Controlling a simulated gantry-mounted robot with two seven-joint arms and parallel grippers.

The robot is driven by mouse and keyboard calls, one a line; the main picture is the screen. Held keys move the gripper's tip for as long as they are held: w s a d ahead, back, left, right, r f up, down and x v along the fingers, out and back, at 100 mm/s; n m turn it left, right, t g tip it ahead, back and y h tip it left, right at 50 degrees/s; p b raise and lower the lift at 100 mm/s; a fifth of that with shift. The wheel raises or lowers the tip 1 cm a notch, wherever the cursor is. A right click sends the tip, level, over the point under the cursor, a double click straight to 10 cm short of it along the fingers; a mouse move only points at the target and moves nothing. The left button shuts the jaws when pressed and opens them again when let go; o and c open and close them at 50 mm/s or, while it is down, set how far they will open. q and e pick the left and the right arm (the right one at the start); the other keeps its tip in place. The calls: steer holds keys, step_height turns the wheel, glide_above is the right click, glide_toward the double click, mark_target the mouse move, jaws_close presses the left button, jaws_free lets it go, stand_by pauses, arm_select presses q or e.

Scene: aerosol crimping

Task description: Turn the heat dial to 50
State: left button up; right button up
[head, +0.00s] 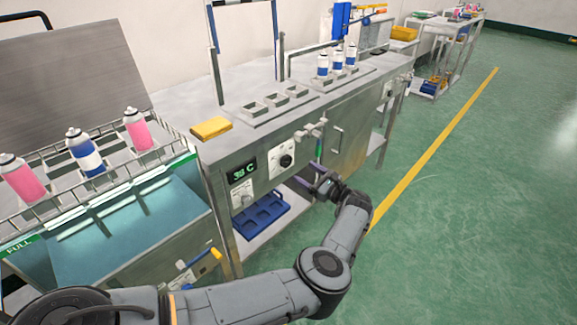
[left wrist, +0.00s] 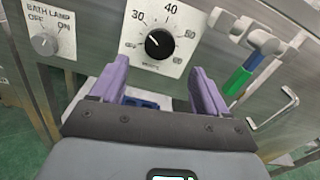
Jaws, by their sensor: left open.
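The heat dial (head: 286,160) is a black round knob on a white plate on the front of the metal bench. In the left wrist view the dial (left wrist: 158,42) sits on a scale with 30, 40 and 50 legible. Its white mark points to the upper left, near the 30 side. A green display (head: 242,173) left of it reads thirty-something °C; the last digit is unclear. My left gripper (head: 320,184) is open and empty, in front of and below the dial. Its purple fingers (left wrist: 160,74) show either side below the knob, apparently not touching it. My right gripper is out of view.
A green-handled valve (left wrist: 240,76) and a door handle (head: 337,140) stick out right of the dial. A bath lamp switch (left wrist: 44,43) is at left. A blue tray (head: 262,215) lies on the lower shelf. A wire rack with cans (head: 84,152) stands left.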

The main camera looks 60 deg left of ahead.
mark_target(288, 162)
arm_select(q)
steer(key=b+x, duration=0.1)
steer(key=x, duration=0.5)
steer(key=shift+s+a, duration=0.2)
steer(key=shift+a, duration=0.15)
steer(key=shift+b+x, duration=0.35)
steer(key=shift+x, duration=0.4)
steer(key=shift+a, duration=0.2)
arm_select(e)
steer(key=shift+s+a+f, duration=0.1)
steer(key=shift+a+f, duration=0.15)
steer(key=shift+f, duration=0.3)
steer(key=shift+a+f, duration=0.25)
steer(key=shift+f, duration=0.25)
arm_select(q)
steer(key=c, duration=1)
steer(key=shift+c, duration=0.2)
